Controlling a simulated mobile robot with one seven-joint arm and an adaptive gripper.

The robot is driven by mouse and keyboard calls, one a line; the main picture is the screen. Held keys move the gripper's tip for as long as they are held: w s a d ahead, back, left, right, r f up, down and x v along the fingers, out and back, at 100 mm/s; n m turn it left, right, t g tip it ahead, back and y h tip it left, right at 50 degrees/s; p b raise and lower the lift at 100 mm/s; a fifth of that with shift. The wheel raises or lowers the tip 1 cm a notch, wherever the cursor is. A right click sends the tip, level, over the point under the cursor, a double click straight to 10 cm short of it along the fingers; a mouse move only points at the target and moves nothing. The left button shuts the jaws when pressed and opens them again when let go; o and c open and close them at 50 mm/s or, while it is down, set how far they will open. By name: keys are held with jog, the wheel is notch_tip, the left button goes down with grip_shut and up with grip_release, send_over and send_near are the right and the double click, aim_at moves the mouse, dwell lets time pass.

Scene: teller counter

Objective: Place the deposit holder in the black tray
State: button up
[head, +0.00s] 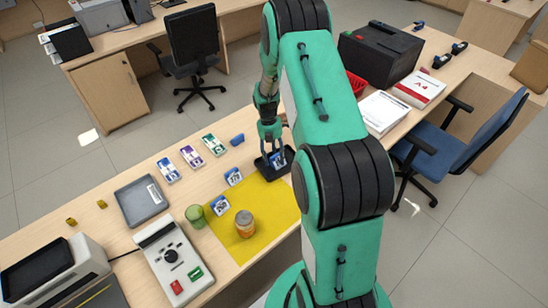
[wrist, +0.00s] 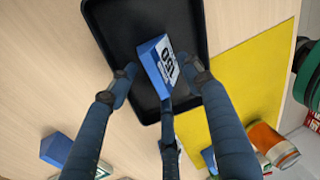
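The black tray (head: 283,171) lies on the counter by the yellow mat's far corner. It also shows in the wrist view (wrist: 110,45). A blue deposit holder (head: 277,158) with a white numbered face is within the tray's outline, and it shows tilted in the wrist view (wrist: 157,68). My gripper (head: 271,150) is low over the tray, its fingers around the holder. In the wrist view the fingers (wrist: 160,75) look spread, with a small gap left of the holder. The holder's underside is hidden, so its contact with the tray floor is unclear.
A green cup (head: 195,216), a grey tray (head: 141,201) and a card terminal (head: 172,262) stand to the left.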

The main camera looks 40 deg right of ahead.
jog(key=p+v, duration=0.2)
jog(key=v, duration=1)
jog(key=shift+p, duration=0.3)
jog(key=shift+s+r, duration=0.1)
dwell(0.3)
